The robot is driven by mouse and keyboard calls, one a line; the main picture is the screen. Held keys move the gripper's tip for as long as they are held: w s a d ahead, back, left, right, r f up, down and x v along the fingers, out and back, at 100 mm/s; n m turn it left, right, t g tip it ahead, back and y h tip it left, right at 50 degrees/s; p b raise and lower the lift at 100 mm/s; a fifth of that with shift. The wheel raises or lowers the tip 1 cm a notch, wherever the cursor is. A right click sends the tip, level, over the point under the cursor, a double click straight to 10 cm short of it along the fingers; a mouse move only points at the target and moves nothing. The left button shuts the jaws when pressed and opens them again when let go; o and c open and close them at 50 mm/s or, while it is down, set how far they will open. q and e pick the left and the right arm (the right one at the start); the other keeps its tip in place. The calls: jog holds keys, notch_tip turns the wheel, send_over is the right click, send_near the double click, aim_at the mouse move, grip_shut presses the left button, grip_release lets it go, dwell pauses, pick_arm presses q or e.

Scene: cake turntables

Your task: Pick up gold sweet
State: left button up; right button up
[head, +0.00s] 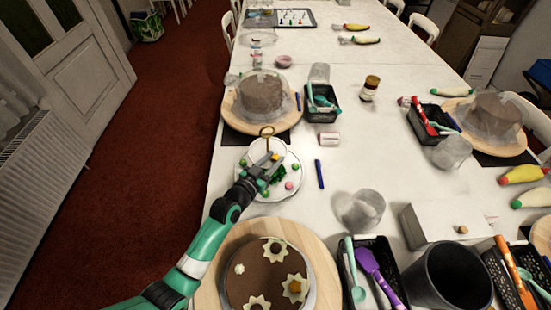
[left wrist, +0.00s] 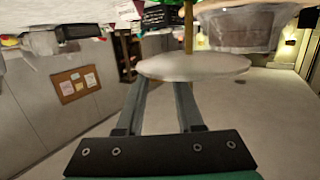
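A white two-tier stand with a gold stem and ring handle (head: 267,132) stands left of the table's middle in the head view. A small gold-yellow spot (head: 276,156), perhaps the gold sweet, shows at its upper tier, close by my left gripper (head: 268,176). Pink and green sweets lie on the lower plate (head: 283,194). The left wrist view is upside down; its two fingers (left wrist: 162,88) stand apart, with a white plate (left wrist: 195,67) across their tips. No sweet is visible between them; the tips are partly hidden. My right gripper is not in view.
A chocolate cake with flower decorations (head: 268,275) sits on a round board below the stand. Another cake (head: 262,95) stands behind it. A blue pen (head: 319,174) and a clear cup (head: 361,209) are to the right, with bare table between things.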

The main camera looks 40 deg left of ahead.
pick_arm(q)
grip_shut()
jog(key=shift+r, duration=0.1)
jog(key=shift+r, duration=0.25)
jog(key=r+p, duration=0.3)
jog(key=r, duration=0.1)
jog(key=shift+s+d+r, duration=0.1)
jog(key=shift+s+d, duration=0.1)
jog(key=shift+d, duration=0.2)
jog(key=s+d+r+p, duration=0.4)
jog(key=s+d+r, duration=0.2)
jog(key=d, duration=0.5)
notch_tip(320, 180, up, 2)
jog(key=shift+s+d+r, duration=0.1)
jog(key=shift+s+d, duration=0.1)
jog(key=shift+s, duration=0.1)
